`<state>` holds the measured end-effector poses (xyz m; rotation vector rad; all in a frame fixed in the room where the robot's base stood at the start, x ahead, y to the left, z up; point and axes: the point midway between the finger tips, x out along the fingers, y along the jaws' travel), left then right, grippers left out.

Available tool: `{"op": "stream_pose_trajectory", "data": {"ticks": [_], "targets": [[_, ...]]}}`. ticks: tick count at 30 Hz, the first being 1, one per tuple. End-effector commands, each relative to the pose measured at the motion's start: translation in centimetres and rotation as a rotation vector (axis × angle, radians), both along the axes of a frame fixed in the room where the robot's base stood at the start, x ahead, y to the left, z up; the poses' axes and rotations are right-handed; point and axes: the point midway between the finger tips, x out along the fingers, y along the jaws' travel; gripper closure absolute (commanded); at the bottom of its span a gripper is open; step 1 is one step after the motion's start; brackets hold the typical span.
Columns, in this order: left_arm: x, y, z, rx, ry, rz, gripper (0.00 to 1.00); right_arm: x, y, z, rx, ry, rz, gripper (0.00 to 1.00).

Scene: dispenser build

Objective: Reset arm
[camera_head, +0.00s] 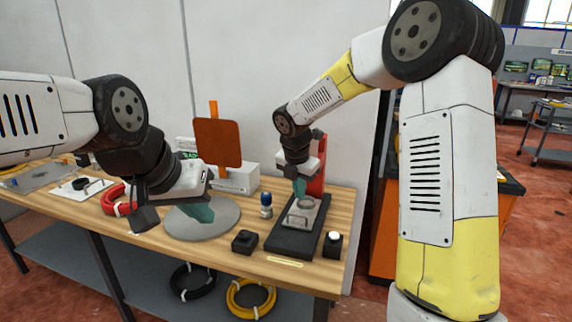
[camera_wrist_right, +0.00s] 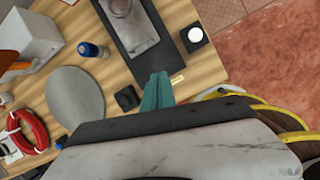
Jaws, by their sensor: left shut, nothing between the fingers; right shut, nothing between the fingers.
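My left gripper (camera_head: 203,214) has teal fingers and is low over the grey round disc (camera_head: 226,222) in the head view. Its fingers are together with nothing between them. My right gripper (camera_head: 299,188) is over the black-based fixture (camera_head: 291,243) at the right of the table. Its teal fingers, shut and empty, also show in the right wrist view (camera_wrist_right: 157,90), pointing toward the front end of the fixture's black base (camera_wrist_right: 133,45). I cannot tell how far above the surfaces the fingers are.
Cable coils lie on the shelf below. A wall stands behind.

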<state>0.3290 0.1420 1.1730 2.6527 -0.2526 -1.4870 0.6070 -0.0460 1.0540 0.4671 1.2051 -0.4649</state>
Motion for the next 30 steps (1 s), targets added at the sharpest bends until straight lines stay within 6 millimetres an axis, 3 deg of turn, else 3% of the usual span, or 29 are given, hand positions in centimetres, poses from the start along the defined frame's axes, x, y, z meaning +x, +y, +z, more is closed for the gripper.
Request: {"op": "stream_pose_trajectory", "data": {"ticks": [1,3,12,18,21,25,30], "targets": [[0.0,0.0,0.0,0.0,0.0,0.0,1.0,-1.5,-1.3,2.2,0.04,-0.03,-0.129,1.0],[0.0,0.0,0.0,0.0,0.0,0.0,1.0,-3.9,-2.9,4.5,0.114,-0.062,-0.335,1.0],[0.0,0.0,0.0,0.0,0.0,0.0,1.0,-15.2,-8.1,10.8,0.52,-0.15,-1.234,1.0],[0.0,0.0,0.0,0.0,0.0,0.0,1.0,-22.5,-9.6,12.0,0.845,-0.116,-1.796,1.0],[0.0,0.0,0.0,0.0,0.0,0.0,1.0,-25.1,-9.7,12.1,0.98,-0.068,-2.008,1.0],[0.0,0.0,0.0,0.0,0.0,0.0,1.0,-27.1,-9.7,11.9,1.091,-0.01,-2.184,1.0],[0.0,0.0,0.0,0.0,0.0,0.0,1.0,-27.8,-9.6,11.8,1.132,0.018,-2.251,1.0]]}}
